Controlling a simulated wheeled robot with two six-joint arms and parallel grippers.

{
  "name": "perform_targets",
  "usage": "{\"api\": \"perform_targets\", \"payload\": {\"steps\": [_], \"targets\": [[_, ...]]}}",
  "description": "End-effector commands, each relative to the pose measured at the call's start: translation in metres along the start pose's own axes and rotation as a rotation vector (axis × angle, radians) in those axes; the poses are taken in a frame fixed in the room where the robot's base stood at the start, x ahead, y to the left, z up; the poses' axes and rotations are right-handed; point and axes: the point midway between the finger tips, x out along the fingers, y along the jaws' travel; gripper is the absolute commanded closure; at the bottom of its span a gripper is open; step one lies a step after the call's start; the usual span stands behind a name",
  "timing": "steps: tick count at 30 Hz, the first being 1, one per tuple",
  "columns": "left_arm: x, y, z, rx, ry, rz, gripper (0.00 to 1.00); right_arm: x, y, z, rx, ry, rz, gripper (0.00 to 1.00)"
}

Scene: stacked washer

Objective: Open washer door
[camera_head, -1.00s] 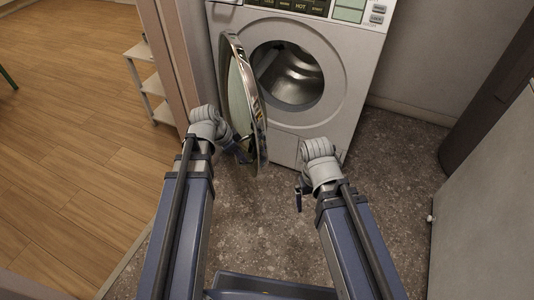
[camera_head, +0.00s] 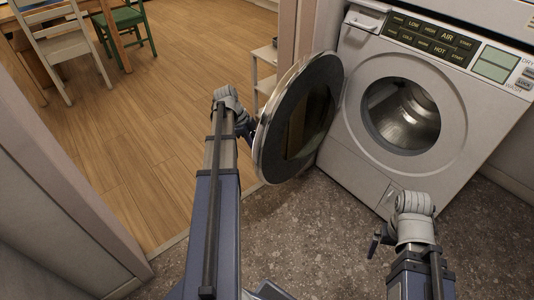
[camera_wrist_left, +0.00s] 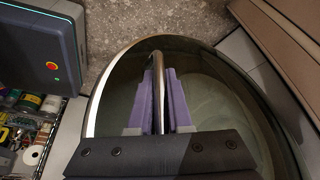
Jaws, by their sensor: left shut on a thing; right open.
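The white washer (camera_head: 428,100) stands at the upper right in the head view, with its round drum opening (camera_head: 402,115) exposed. Its round door (camera_head: 300,115), with a bright metal rim and dark glass, is swung wide open to the left. My left gripper (camera_head: 249,128) is at the door's outer left edge; its fingertips are partly hidden there. In the left wrist view its purple fingers (camera_wrist_left: 161,105) are shut on a curved bar at the door (camera_wrist_left: 103,85). My right gripper (camera_head: 378,240) is open and empty, low in front of the washer, apart from it.
A wall edge (camera_head: 60,150) runs down the left, and a door frame (camera_head: 295,30) stands behind the washer door. A small white shelf (camera_head: 263,65) is beyond it. Chairs (camera_head: 65,45) and a table are at the far left. Speckled floor (camera_head: 310,235) is clear between my arms.

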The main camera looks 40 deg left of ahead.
Motion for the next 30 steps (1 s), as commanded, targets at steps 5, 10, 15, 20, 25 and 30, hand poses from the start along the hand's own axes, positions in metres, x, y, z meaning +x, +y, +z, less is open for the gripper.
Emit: {"api": "perform_targets", "payload": {"steps": [5,10,15,20,25,30], "targets": [[-0.0037,-0.0025,0.0111,-0.007,-0.008,0.009,1.0,0.0002,0.0,0.0,0.0,0.0,0.0,0.0],[-0.0041,-0.0027,0.0121,-0.007,-0.008,0.009,1.0,0.0002,0.0,0.0,0.0,0.0,0.0,0.0],[-0.0041,-0.0025,0.0121,-0.008,-0.008,0.009,1.0,0.0002,0.0,0.0,0.0,0.0,0.0,0.0],[-0.004,-0.0027,0.0117,-0.007,-0.008,0.008,0.71,0.0002,0.0,0.0,0.0,0.0,0.0,0.0],[-0.0037,-0.0041,0.0106,-0.005,-0.006,0.006,0.53,0.0001,0.0,0.0,0.0,0.0,0.0,0.0],[-0.0036,-0.0051,0.0099,-0.003,-0.005,0.005,0.53,0.0001,0.0,0.0,0.0,0.0,0.0,0.0]]}}
